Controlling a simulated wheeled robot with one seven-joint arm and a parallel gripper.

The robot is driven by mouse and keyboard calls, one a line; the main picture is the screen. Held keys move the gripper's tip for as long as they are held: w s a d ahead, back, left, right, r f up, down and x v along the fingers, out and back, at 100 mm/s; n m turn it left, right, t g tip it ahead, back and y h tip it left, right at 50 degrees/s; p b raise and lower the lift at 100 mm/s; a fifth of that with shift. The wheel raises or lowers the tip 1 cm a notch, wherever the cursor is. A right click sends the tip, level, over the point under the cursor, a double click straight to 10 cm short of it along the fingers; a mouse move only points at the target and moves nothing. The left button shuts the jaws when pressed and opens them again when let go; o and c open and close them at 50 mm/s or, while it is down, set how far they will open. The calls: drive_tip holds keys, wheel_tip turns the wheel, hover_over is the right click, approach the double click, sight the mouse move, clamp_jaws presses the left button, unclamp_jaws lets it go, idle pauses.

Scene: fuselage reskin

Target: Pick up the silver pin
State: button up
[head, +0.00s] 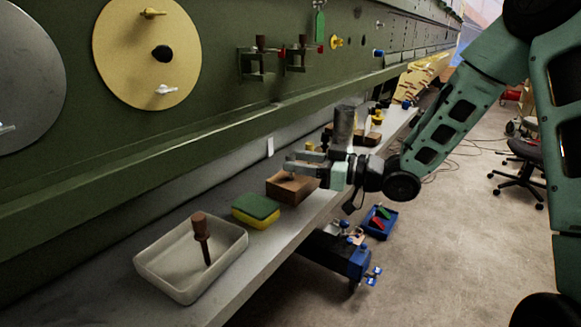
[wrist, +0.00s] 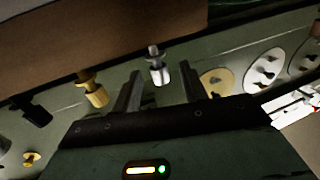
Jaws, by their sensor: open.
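The silver pin (wrist: 157,66) shows in the wrist view, standing out beside the brown block (wrist: 95,32). It appears between the two open fingers of my gripper (wrist: 160,88), near the fingertips, and I see no finger closed on it. In the wrist view a gold pin (wrist: 93,90) is left of the fingers and a black pin (wrist: 33,112) is farther left.
A green and yellow sponge (head: 256,210) and a pale tray (head: 165,277) holding a brown-handled tool (head: 201,232) lie nearer on the shelf. A dark cylinder (head: 344,125) stands just behind my gripper. The green fuselage panel (head: 225,110) runs along the left.

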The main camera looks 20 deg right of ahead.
drive_tip(key=shift+x, duration=1.3)
clamp_jaws()
